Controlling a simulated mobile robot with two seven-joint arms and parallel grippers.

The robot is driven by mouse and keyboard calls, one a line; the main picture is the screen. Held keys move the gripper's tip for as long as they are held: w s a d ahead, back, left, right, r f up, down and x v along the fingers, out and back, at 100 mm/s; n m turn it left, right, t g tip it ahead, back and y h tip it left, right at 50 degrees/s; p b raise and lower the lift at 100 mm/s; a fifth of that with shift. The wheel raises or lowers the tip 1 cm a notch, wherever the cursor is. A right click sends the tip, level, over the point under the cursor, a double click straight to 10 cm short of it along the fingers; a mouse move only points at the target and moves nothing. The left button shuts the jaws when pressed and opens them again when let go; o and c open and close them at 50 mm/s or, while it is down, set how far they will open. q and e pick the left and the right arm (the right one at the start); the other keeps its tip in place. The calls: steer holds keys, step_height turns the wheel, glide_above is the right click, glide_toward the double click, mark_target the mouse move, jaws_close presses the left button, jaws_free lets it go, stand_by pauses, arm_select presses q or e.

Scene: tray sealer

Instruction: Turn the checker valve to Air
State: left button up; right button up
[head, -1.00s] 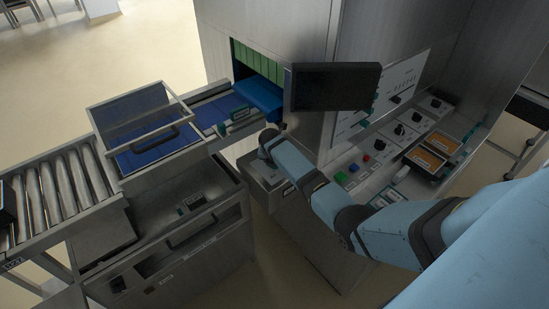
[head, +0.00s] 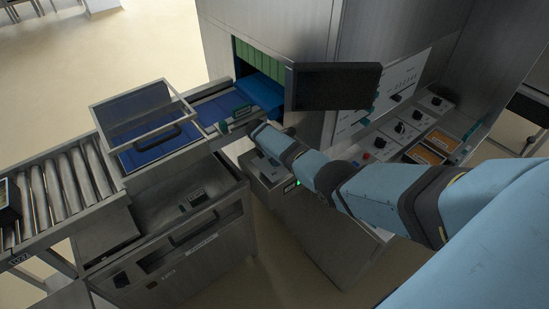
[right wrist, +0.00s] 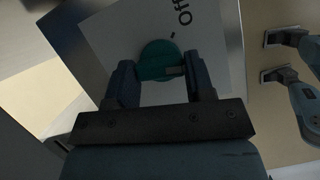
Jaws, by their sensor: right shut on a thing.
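The checker valve knob (right wrist: 160,60) is a round teal knob with a raised bar, on a pale label plate (right wrist: 215,45). The word "Off" is printed beside it, with a short dark tick towards the knob. My right gripper (right wrist: 160,68) is shut on the knob's bar, one dark finger on each side. In the head view my right arm reaches in from the right to the machine's front by the conveyor; its fingers and the knob are hidden there. No "Air" mark is readable. My left gripper is not in view.
The roller conveyor (head: 62,190) and a clear-covered frame (head: 140,112) stand left. A black screen (head: 335,88) juts out above my right arm. A control shelf with dark knobs (head: 401,127) and orange-labelled boxes (head: 424,156) lies right. Open floor is at the upper left.

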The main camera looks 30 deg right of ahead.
steer(key=m+b, duration=0.1)
steer(key=m, duration=0.1)
steer(key=m+g+b, duration=0.1)
steer(key=m, duration=0.1)
steer(key=shift+w+f+g+y, duration=0.1)
steer(key=shift+w+g+y, duration=0.05)
steer(key=shift+g+y, duration=0.15)
steer(key=shift+d+m+g+b, duration=0.1)
steer(key=shift+m+g+b, duration=0.45)
steer(key=shift+m, duration=0.65)
steer(key=shift+y, duration=0.3)
steer(key=o, duration=0.9)
steer(key=shift+t, duration=0.25)
